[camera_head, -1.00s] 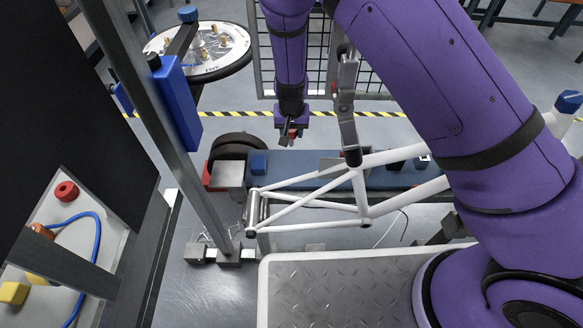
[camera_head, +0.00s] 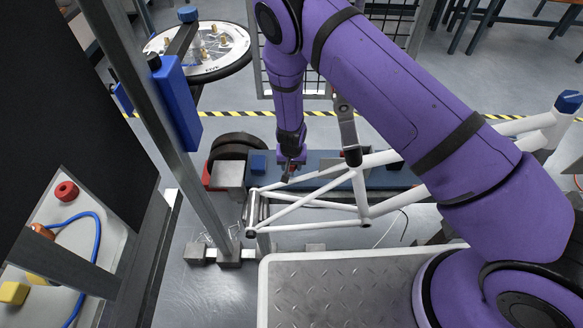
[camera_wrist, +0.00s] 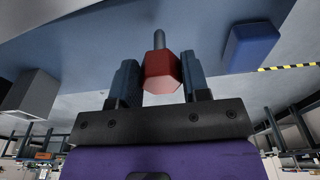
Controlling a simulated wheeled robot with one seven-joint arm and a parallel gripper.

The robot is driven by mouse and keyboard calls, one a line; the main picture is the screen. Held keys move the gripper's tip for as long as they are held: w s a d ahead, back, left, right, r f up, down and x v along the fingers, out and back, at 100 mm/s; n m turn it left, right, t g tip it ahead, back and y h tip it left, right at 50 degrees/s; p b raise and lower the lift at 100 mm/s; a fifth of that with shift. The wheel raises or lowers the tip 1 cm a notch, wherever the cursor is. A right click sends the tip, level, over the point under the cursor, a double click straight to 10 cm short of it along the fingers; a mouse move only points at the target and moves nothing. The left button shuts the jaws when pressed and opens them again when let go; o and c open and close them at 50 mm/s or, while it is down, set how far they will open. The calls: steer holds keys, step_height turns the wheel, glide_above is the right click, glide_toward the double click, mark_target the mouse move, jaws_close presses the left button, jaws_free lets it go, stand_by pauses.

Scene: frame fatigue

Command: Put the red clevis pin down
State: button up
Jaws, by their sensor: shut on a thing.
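The red clevis pin (camera_wrist: 161,72) is between the two fingers of my gripper (camera_wrist: 160,84) in the wrist view. Its red hexagonal head faces the camera and its grey shank points away. My gripper is shut on it. In the head view my gripper (camera_head: 291,172) hangs from the purple arm just above the blue-grey bench surface (camera_head: 318,163), behind the white bicycle frame. The pin is too small there to make out clearly. I cannot tell whether the pin touches the surface.
A blue block (camera_head: 258,162) stands left of my gripper, and it also shows in the wrist view (camera_wrist: 252,46). The white bicycle frame (camera_head: 310,228) lies in front. A grey metal block (camera_head: 229,174) is farther left. A steel post (camera_head: 165,130) rises at left.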

steer(key=shift+f, duration=0.9)
steer(key=shift+f, duration=0.15)
steer(key=o, duration=1)
